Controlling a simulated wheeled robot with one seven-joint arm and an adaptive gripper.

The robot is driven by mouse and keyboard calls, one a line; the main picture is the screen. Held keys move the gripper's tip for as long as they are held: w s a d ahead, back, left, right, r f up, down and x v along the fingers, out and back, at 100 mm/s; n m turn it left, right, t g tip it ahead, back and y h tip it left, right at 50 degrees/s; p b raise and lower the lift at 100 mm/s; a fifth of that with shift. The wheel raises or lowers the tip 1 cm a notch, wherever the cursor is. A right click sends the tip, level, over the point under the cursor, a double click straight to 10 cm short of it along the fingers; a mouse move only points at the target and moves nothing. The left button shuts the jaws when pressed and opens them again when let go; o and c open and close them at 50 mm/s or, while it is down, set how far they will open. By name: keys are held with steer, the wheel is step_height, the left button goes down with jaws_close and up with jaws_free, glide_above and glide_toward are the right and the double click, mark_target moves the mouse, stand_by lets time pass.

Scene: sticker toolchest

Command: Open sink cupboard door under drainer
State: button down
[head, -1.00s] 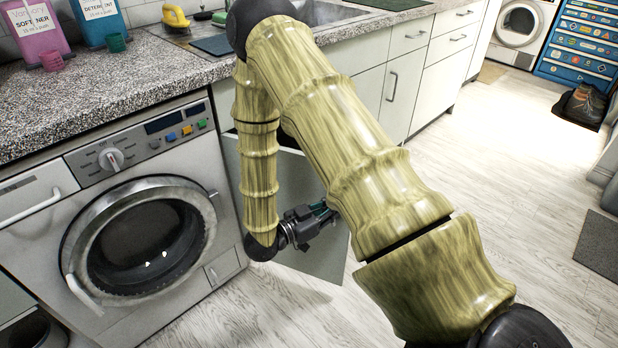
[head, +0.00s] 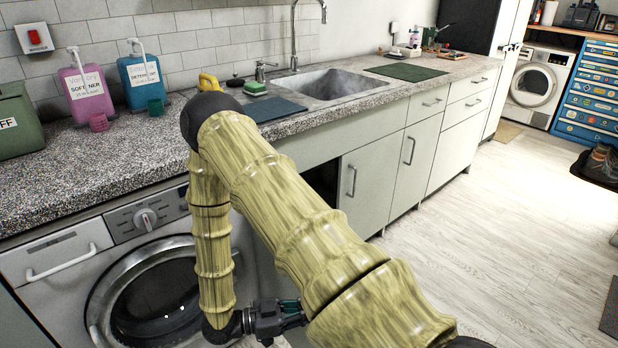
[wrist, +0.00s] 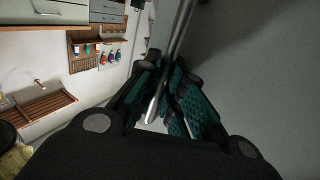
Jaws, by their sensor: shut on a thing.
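My gripper (head: 287,314) is low in front of the washing machine's right side, partly hidden by my arm. In the wrist view, the green-padded fingers (wrist: 165,105) are closed around a metal bar handle (wrist: 176,55). The handle runs along the grey cupboard door (wrist: 262,75), which fills the right of that view. In the head view, my arm hides most of this door. A dark cupboard opening (head: 326,176) shows under the counter, left of a closed door with a vertical handle (head: 366,185). The door stands swung out from the opening.
A washing machine (head: 75,258) stands left of the opening. The speckled counter (head: 40,190) above holds a sink (head: 335,83), a dark mat (head: 272,108) and dispenser bottles (head: 85,92).

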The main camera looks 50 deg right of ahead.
stand_by(0.3)
steer(key=c, duration=1.8)
jaws_free()
steer(key=shift+w, duration=0.1)
steer(key=v, duration=1.2)
steer(key=shift+f, duration=0.1)
